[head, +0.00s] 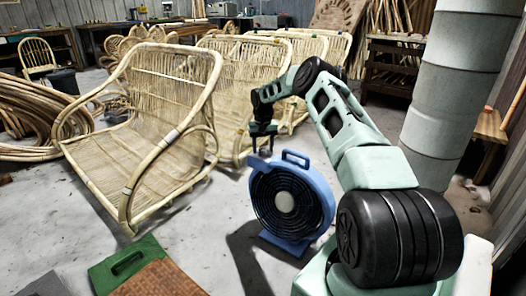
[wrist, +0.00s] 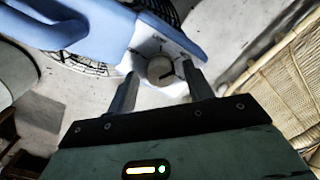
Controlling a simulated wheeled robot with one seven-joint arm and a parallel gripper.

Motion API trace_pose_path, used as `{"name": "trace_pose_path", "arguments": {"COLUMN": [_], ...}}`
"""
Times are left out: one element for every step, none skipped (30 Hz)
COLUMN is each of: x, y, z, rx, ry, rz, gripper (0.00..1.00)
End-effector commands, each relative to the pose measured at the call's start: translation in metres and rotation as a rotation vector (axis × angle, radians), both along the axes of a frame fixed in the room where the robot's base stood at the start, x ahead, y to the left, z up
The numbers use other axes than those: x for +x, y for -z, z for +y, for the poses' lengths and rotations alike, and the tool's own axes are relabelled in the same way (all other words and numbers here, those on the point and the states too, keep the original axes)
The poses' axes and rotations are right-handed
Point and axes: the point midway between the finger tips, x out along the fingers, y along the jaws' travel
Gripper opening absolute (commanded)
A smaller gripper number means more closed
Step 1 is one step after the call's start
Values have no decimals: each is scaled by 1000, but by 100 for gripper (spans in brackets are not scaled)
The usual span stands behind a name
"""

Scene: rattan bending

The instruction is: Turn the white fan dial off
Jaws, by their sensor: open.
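A blue fan (head: 318,190) with a round black grille stands on the floor in the head view, and its blue housing (wrist: 95,25) also shows in the wrist view. The white dial (wrist: 159,69) is a round knob with a dark pointer mark, set on a pale panel with small markings. My gripper (head: 261,150) is above the fan's top left in the head view. In the wrist view my gripper (wrist: 158,72) is open, with one finger on each side of the dial. I cannot tell whether the fingers touch it. The dial is not discernible in the head view.
Large rattan chair frames (head: 150,120) stand left of and behind the fan. A rattan weave (wrist: 285,85) is close at the right in the wrist view. A green and brown block (head: 145,272) lies at the front left. Grey floor (head: 195,235) is clear left of the fan.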

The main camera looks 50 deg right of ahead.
Motion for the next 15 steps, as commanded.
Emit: {"name": "trace_pose_path", "arguments": {"x": [0,0,0,0,0,0,0,0,0,0,0,0,0,0,0], "y": [4,5,5,6,6,6,6,6,6,6,6,6,6,6,6], "z": [0,0,0,0,0,0,0,0,0,0,0,0,0,0,0], "rx": [1,1,1,1,1,1,1,1,1,1,1,0,0,0,0], "ry": [1,0,1,1,1,0,0,0,0,0,0,0,0,0,0], "rz": [-1,-1,-1,-1,-1,-1,-1,-1,-1,-1,-1,0,0,0,0], "gripper": [52,52,52,52,52,52,52,52,52,52,52,43,35,27,15]}}
